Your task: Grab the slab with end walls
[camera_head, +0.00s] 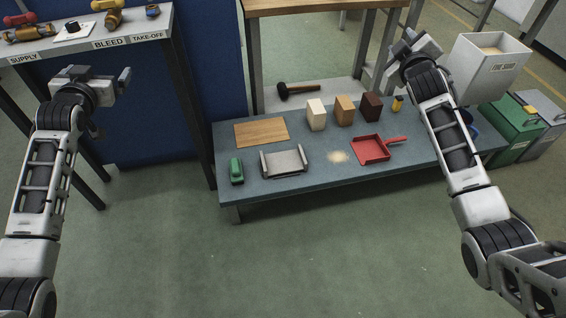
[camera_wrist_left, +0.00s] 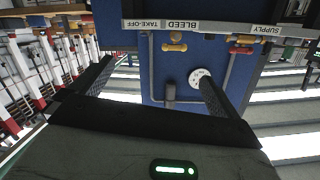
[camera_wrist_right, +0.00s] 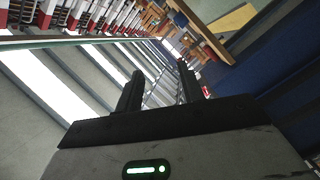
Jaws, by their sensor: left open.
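The slab with end walls (camera_head: 285,163) is a grey plate with a raised wall at each end. It lies on the low blue-grey bench, near its front edge, in the head view. My left gripper (camera_head: 112,88) is open and empty, well to the left of the slab and above the floor, by the labelled stand. My right gripper (camera_head: 411,44) is raised above the bench's right part, far from the slab. Its two fingers stand apart with nothing between them in the right wrist view (camera_wrist_right: 160,82). Neither wrist view shows the slab.
On the bench (camera_head: 230,145) are a green block-like tool (camera_head: 236,171), a wooden board (camera_head: 261,132), several blocks, a red dustpan (camera_head: 370,149) and a pale powder patch (camera_head: 338,157). A white bin (camera_head: 485,70) stands at the right. The floor in front is clear.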

